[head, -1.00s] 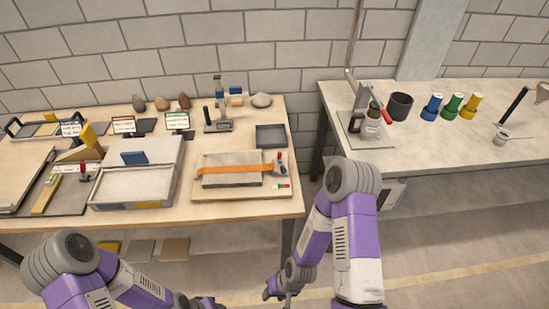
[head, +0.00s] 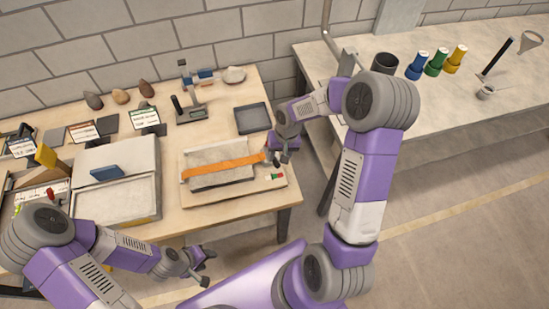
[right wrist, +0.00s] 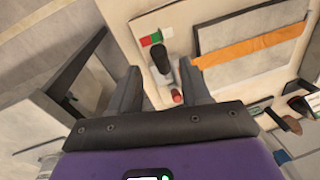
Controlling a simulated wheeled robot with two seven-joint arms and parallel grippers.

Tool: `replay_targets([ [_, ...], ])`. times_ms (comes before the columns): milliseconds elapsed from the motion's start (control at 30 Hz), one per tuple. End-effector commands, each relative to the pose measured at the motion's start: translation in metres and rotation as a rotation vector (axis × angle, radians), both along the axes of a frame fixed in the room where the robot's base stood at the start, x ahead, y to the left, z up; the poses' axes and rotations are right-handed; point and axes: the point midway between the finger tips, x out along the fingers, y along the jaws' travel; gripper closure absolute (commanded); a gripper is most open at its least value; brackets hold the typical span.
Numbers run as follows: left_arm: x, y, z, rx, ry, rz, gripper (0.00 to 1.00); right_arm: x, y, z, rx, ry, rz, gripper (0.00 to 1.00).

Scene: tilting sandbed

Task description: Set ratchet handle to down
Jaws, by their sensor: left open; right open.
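The ratchet sits at the right end of the orange strap (head: 225,167), which also shows in the right wrist view (right wrist: 250,47). In the right wrist view a dark upright grip (right wrist: 161,58) and a red tip (right wrist: 176,96) show at the ratchet, between my open right fingers (right wrist: 160,82). I cannot tell whether the fingers touch it. In the head view my right gripper (head: 283,155) is over the ratchet and hides most of it. A green, white and red marker (head: 274,177) lies beside it on the board. My left gripper (head: 205,267) is open and empty, in front of the table.
The strap crosses a grey slab on a wooden board (head: 265,197). A second table (head: 455,105) with coloured bottles is at the right.

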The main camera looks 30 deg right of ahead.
Motion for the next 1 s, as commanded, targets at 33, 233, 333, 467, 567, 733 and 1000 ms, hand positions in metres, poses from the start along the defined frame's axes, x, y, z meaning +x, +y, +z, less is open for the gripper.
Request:
replay_targets([
  [33,0.000,0.000,-0.002,0.000,0.001,0.000,0.52,-0.001,0.002,-0.012,0.002,0.005,0.001,0.53],
  [233,0.000,0.000,-0.005,0.000,0.000,0.000,0.52,0.002,0.006,-0.041,0.002,0.002,0.002,0.53],
  [333,0.000,0.000,-0.005,0.000,0.000,0.000,0.52,0.002,0.008,-0.049,0.002,0.002,0.001,0.53],
  [467,0.000,0.000,-0.005,0.000,0.000,0.000,0.52,0.003,0.008,-0.053,0.002,-0.001,0.001,0.53],
  [567,0.000,0.000,-0.005,0.000,0.000,0.000,0.52,0.003,0.008,-0.054,0.002,-0.001,0.001,0.53],
  [733,0.000,0.000,-0.005,0.000,0.000,0.000,0.52,0.003,0.008,-0.054,0.002,-0.001,0.001,0.61],
  [1000,0.000,0.000,-0.005,0.000,0.000,0.000,0.52,0.003,0.008,-0.053,0.002,0.000,0.001,1.00],
])
